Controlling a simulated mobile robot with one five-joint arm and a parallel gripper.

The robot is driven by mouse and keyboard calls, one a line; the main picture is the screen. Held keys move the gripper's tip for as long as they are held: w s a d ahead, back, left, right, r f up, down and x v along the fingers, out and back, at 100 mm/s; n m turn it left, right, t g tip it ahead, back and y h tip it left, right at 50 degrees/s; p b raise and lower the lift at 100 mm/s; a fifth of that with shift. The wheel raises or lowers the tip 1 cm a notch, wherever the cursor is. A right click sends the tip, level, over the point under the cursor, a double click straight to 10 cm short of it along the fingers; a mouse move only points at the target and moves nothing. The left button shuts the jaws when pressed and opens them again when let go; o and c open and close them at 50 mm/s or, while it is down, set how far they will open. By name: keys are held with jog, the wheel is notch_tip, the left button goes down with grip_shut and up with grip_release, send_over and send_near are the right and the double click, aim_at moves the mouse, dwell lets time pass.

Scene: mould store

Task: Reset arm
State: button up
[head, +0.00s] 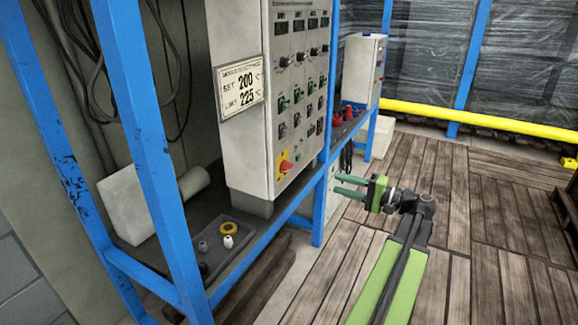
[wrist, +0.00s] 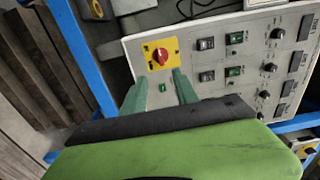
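My gripper (head: 337,184) has two green fingers, held apart with nothing between them. In the head view it is right of the control cabinet (head: 243,140), pointing left toward the blue frame. In the wrist view my gripper (wrist: 159,76) shows the same open gap. A red rotary switch on a yellow plate (wrist: 160,56) appears just beyond the fingertips there. The same switch (head: 286,165) is low on the cabinet front in the head view. The fingers look clear of the cabinet, though the exact distance is hard to tell.
Blue posts (head: 150,140) frame the cabinet. A grey tray (head: 222,252) with a yellow ring and small parts sits on the lower shelf. A smaller grey box (head: 360,70) stands behind. A yellow rail (head: 480,114) crosses the back.

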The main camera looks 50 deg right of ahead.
aim_at(289, 169)
jog(key=x, duration=1.7)
jog(key=shift+w+d+r, duration=0.1)
jog(key=shift+d, duration=0.05)
jog(key=shift+w, duration=0.15)
